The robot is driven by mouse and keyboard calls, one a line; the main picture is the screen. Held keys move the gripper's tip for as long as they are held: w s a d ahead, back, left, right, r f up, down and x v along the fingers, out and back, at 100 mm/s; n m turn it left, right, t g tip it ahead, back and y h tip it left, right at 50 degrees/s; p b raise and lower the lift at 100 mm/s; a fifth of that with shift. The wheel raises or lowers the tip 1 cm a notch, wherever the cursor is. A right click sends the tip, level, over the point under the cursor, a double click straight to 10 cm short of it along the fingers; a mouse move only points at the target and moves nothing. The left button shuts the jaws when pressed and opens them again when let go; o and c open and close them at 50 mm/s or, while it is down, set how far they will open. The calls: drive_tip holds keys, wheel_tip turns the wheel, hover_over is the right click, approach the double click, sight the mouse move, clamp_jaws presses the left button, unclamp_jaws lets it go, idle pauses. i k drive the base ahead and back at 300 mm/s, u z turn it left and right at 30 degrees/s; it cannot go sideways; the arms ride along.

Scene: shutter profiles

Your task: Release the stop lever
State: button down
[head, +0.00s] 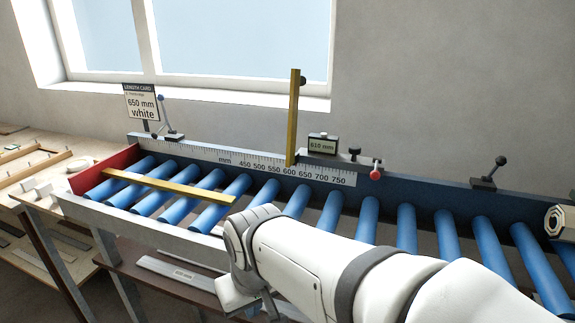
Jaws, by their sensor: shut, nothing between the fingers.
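A length stop sits on the rail behind the blue rollers, with a small display (322,146) reading what looks like 610 mm. A lever with a red ball knob (376,173) sticks out toward the front at the stop's right end. A black knob (355,153) stands just left of it. A yellow bar (293,118) rises upright at the stop's left side. My gripper (262,305) is at the bottom, in front of the roller table, pointing down and well apart from the red-knobbed lever. Its fingers are shut and empty, partly cut off by the frame's lower edge.
A yellow strip (165,186) lies across the rollers at left, near a red end plate (105,170). A card (141,103) reads 650 mm white. Clamps with black levers stand at left (172,128) and right (488,172). A scale (240,160) runs along the back.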

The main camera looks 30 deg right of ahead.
sight(375, 175)
drive_tip(key=z, duration=0.75)
drive_tip(key=k, duration=1.1)
drive_tip(key=z, duration=0.5)
drive_tip(key=i, duration=1.2)
drive_tip(key=u, duration=0.4)
drive_tip(key=k, duration=0.85)
drive_tip(key=z, duration=0.15)
drive_tip(key=i, duration=0.45)
